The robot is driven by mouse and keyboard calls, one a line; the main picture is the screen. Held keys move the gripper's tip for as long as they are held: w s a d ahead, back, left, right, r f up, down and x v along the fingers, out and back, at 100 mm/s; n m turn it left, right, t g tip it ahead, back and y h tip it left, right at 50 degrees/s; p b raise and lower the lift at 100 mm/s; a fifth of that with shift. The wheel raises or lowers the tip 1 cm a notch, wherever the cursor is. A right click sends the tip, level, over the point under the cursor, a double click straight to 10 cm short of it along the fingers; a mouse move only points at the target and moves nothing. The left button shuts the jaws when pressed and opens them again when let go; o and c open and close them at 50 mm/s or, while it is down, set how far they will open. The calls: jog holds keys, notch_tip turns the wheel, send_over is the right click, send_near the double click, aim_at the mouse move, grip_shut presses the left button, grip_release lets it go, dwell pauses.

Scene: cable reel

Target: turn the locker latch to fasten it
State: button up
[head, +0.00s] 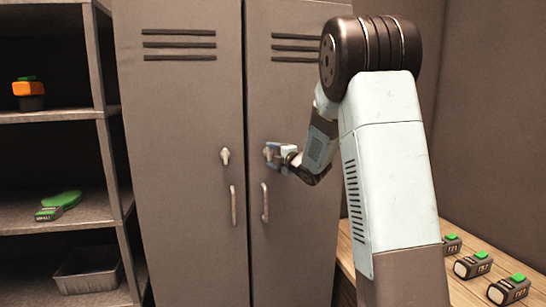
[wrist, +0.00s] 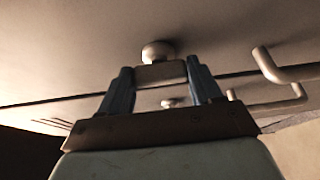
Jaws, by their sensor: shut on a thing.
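The grey locker (head: 180,105) stands with both doors closed, a thin dark seam between them. The right door's latch (wrist: 158,50) shows in the wrist view as a round pale boss with a flat tab between my fingers. My gripper (wrist: 160,72) has its two blue-grey fingers shut on that tab. In the head view my gripper (head: 272,152) is at the right door, beside the seam, and covers part of the latch; its exact angle is hard to tell. The left door's latch (head: 225,156) is free and points downward; it also shows in the wrist view (wrist: 170,102).
Upright bar handles sit below the latches, on the left door (head: 233,205) and right door (head: 265,203). A shelf at left holds an orange-and-black item (head: 28,92), a green item (head: 60,204) and a grey bin (head: 90,274). A wooden bench (head: 440,285) at right carries black-and-green devices (head: 473,265).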

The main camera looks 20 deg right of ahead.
jog(key=o, duration=0.8)
jog(key=shift+a+f, duration=0.15)
jog(key=shift+f, duration=0.05)
jog(key=shift+o, duration=1.3)
jog(key=shift+r, duration=0.1)
jog(key=shift+s, duration=0.1)
jog(key=v, duration=1.3)
jog(key=shift+s+d, duration=0.25)
